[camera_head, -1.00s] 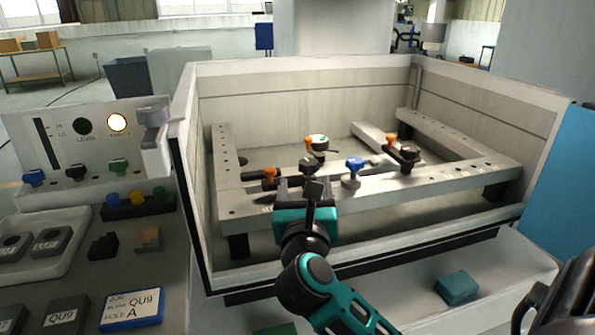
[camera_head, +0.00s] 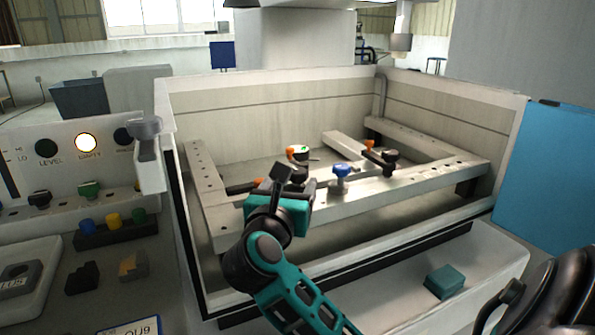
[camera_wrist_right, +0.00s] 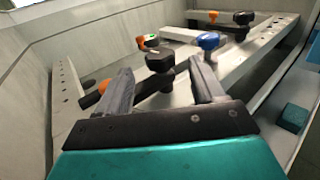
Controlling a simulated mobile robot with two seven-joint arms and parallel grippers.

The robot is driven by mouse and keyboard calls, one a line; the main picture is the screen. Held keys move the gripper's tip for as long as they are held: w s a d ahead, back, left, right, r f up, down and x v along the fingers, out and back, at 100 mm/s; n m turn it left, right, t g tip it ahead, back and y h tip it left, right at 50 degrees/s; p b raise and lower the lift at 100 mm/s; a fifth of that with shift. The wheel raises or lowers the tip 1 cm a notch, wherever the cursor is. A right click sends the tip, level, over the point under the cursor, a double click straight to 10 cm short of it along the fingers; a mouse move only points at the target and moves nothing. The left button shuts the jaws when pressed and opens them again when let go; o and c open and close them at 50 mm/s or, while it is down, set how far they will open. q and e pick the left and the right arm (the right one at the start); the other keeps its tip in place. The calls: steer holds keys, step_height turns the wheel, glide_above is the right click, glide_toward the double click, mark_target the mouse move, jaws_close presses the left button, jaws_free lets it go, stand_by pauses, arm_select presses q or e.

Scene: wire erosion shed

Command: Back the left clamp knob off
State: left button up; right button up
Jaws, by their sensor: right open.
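The left clamp has a black knob (camera_wrist_right: 160,60) and a bar with an orange end (camera_wrist_right: 103,86). I see no contact, and cannot tell how deep the knob sits between the fingers. My left gripper is not in view.
A blue knob (camera_head: 342,171) stands on the front rail (camera_head: 400,182), right of the gripper. The right clamp (camera_head: 388,156) is farther right. A round part with a green mark (camera_head: 297,151) sits behind the left clamp. A teal block (camera_head: 445,281) lies in front.

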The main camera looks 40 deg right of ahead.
mark_target(295, 177)
steer(key=x, duration=0.6)
steer(key=shift+w+d, duration=0.1)
steer(key=shift+d, duration=0.05)
steer(key=c, duration=0.9)
